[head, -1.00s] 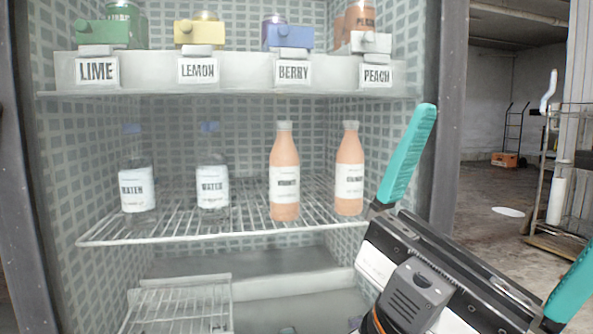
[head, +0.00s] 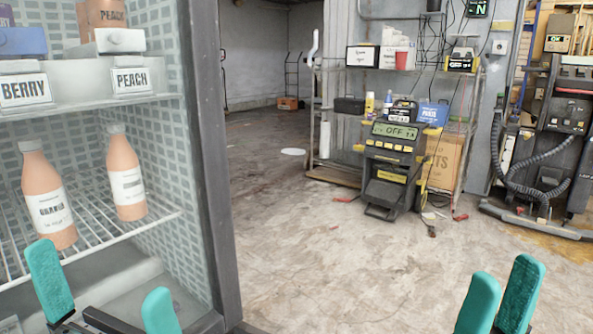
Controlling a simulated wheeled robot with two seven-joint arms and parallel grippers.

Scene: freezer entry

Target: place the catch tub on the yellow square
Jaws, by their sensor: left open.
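I cannot make out a catch tub or a yellow square in the head view. My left gripper (head: 105,297) is at the lower left, in front of the cabinet, with its teal fingers wide apart and nothing visible between them. My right gripper (head: 501,290) is at the bottom right, over the concrete floor. Its two teal fingers stand close together with a narrow gap, and I see nothing held. Its base is cut off by the frame.
A black-and-yellow machine (head: 393,165) and rack (head: 321,110) stand behind. The middle floor (head: 330,250) is clear.

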